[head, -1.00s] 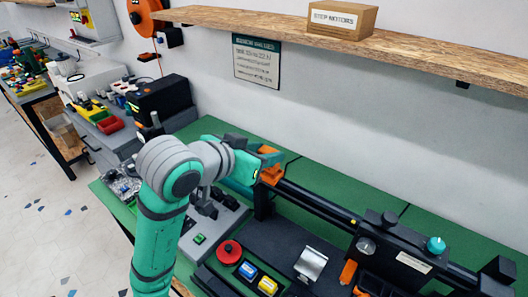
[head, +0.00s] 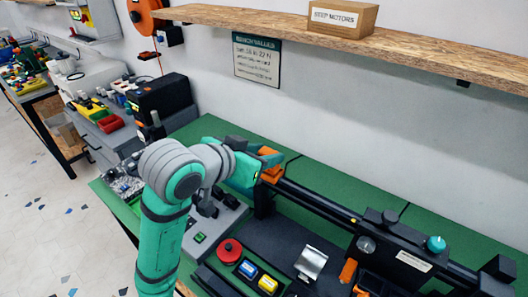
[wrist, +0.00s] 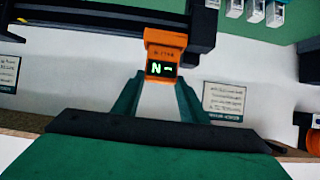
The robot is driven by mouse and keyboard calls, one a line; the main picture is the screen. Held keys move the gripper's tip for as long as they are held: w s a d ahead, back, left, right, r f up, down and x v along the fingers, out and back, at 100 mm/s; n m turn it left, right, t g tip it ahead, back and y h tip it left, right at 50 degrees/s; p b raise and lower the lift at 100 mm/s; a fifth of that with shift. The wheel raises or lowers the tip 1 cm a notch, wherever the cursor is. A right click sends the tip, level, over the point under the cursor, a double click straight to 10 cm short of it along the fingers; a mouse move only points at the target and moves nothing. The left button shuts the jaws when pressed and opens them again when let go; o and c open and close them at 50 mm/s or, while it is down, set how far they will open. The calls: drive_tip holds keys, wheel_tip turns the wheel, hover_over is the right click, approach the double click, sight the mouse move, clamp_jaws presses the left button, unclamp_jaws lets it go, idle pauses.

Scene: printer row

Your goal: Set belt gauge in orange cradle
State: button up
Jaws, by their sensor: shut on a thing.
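The belt gauge (wrist: 165,45) is an orange block with a small dark display showing a green "N" and a dash. My gripper (wrist: 158,92) is shut on it, with a green finger on either side of its lower end in the wrist view. In the head view the orange gauge (head: 270,168) shows at the tip of my gripper (head: 262,166), by the left end of a black rail. I cannot tell whether it touches the rail. An orange part (head: 348,271) sits below the black carriage; I cannot tell whether it is the orange cradle.
The black rail (head: 318,203) runs right to a carriage (head: 395,250) with knobs. A wooden shelf (head: 440,47) with a cardboard box hangs above. The green mat (head: 350,180) behind the rail is clear.

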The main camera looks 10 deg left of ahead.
drive_tip(key=shift+f, duration=0.5)
drive_tip(key=o, duration=1.2)
drive_tip(key=shift+c, duration=0.2)
drive_tip(key=v, duration=1)
drive_tip(key=shift+s+r, duration=0.2)
drive_tip(key=shift+s, duration=0.15)
drive_tip(key=shift+a, duration=0.1)
